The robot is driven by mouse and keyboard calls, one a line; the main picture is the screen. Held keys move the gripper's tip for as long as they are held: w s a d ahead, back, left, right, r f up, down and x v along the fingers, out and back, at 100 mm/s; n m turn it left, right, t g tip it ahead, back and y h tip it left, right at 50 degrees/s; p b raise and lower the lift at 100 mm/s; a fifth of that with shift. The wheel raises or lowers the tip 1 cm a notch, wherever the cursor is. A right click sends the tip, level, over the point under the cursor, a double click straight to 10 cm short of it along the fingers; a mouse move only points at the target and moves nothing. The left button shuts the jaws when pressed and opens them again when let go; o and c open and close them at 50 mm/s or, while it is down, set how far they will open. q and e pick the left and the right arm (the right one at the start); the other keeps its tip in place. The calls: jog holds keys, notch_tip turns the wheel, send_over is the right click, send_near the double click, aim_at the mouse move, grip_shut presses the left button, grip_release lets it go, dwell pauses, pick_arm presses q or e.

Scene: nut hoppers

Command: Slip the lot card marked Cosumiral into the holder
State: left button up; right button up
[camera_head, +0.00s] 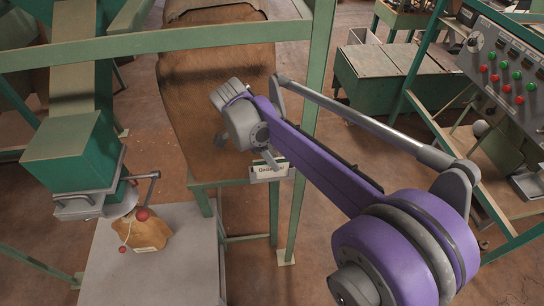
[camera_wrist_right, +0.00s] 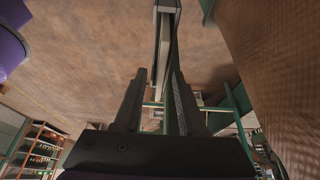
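My right gripper (camera_head: 268,157) is right at the card's upper edge. In the right wrist view its two dark fingers (camera_wrist_right: 159,76) stand apart with a gap between them. A grey, narrow strip lies ahead of them; I cannot tell whether it is the holder. My left gripper is not in view.
A green hopper spout (camera_head: 75,150) with a crank stands at left, above a brown sack (camera_head: 147,231) on a grey table (camera_head: 150,275). A green post (camera_head: 318,80) rises just right of the holder. A control panel (camera_head: 505,75) is at upper right.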

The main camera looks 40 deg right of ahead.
jog(key=v, duration=0.7)
jog(key=shift+r, duration=0.25)
jog(key=s+a+f+n+t+y, duration=0.2)
jog(key=s+a+f+n, duration=0.3)
jog(key=n, duration=0.7)
jog(key=s+a+f+n+t+y+p, duration=0.1)
jog(key=s+a+f+n+t+y, duration=0.1)
jog(key=s+a+f+n+t, duration=0.3)
jog(key=s+a+f+n, duration=0.1)
jog(key=s+f+n, duration=0.2)
jog(key=n, duration=0.3)
jog(key=shift+s+f+n+t, duration=0.3)
jog(key=shift+s+n, duration=0.05)
jog(key=shift+n, duration=0.05)
